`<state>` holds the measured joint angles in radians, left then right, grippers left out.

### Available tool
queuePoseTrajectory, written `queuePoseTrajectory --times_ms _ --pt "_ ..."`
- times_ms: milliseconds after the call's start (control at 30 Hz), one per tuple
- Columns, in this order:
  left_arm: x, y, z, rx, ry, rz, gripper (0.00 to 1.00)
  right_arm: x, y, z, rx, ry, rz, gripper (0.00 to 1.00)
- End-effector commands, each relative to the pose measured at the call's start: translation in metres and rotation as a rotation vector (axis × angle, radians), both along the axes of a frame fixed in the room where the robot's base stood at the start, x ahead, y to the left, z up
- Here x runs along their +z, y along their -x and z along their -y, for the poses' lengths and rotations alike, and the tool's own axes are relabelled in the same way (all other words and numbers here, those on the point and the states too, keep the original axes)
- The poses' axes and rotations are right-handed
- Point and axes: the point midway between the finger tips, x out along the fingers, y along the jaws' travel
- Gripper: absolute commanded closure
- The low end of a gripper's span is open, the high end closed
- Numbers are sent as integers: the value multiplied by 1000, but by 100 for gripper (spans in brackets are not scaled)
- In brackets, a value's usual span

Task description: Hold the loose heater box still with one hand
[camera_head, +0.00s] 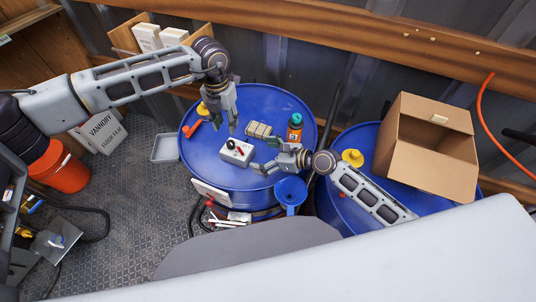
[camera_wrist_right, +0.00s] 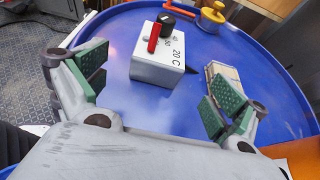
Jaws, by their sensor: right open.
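The heater box (camera_head: 237,152) is a small white box with a black knob and a red lever. It stands on the blue drum lid (camera_head: 205,165). In the right wrist view the heater box (camera_wrist_right: 158,65) stands ahead of the fingers and shows "20 C" on its top. My right gripper (camera_head: 265,168) is open beside the box, at its right; in the wrist view its green-padded fingers (camera_wrist_right: 155,88) are apart with nothing between them. My left gripper (camera_head: 231,125) points down just above and behind the box. Its fingertips look apart from the box, and its opening is unclear.
A tan block (camera_head: 258,130) and an orange bottle with a teal cap (camera_head: 295,128) stand behind my right gripper. A blue funnel (camera_head: 290,191) is at the drum's front edge. An open cardboard box (camera_head: 430,150) stands on a second drum at right. The lid's left front is clear.

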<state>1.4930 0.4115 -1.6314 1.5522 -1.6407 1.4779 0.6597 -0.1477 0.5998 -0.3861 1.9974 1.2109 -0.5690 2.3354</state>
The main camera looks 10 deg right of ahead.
Motion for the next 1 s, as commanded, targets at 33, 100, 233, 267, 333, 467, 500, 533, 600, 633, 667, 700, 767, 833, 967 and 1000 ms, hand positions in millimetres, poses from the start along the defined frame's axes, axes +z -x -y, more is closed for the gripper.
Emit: queuePoseTrajectory --times_ms 33,100,233,267,333,467,500,533,600,633,667,700,767,833,967,1000 --pt "0 0 0 0 0 0 64 -2 -3 -4 0 -1 0 4" --pt "0 0 0 0 0 0 64 -4 -7 -9 -1 -1 1 4" --pt "0 0 0 0 0 0 64 -9 -14 -19 0 -1 1 4" --pt "0 0 0 0 0 0 64 -10 -16 -22 0 -1 2 4" --pt "0 0 0 0 0 0 64 -14 -20 -26 -1 -1 1 4" --pt "0 0 0 0 0 0 64 -19 -27 -37 -1 -2 1 4" --pt "0 0 0 0 0 0 64 -20 -30 -40 -1 -1 1 4" --pt "0 0 0 0 0 0 64 -21 -31 -43 0 0 1 4" --pt "0 0 0 0 0 0 64 -24 -35 -48 -1 -1 1 4" --pt "0 0 0 0 0 0 64 -25 -37 -50 -1 -1 1 4" --pt "0 0 0 0 0 0 64 -27 -39 -52 -1 -1 1 4" --pt "0 0 0 0 0 0 64 -28 -41 -56 0 0 0 4" --pt "0 0 0 0 0 0 64 -31 -44 -61 0 -1 -1 4" --pt "0 0 0 0 0 0 64 -33 -49 -66 -1 -1 1 4" --pt "0 0 0 0 0 0 64 -37 -54 -74 -1 -1 1 4" --pt "0 0 0 0 0 0 64 -39 -56 -76 -1 -1 1 4"
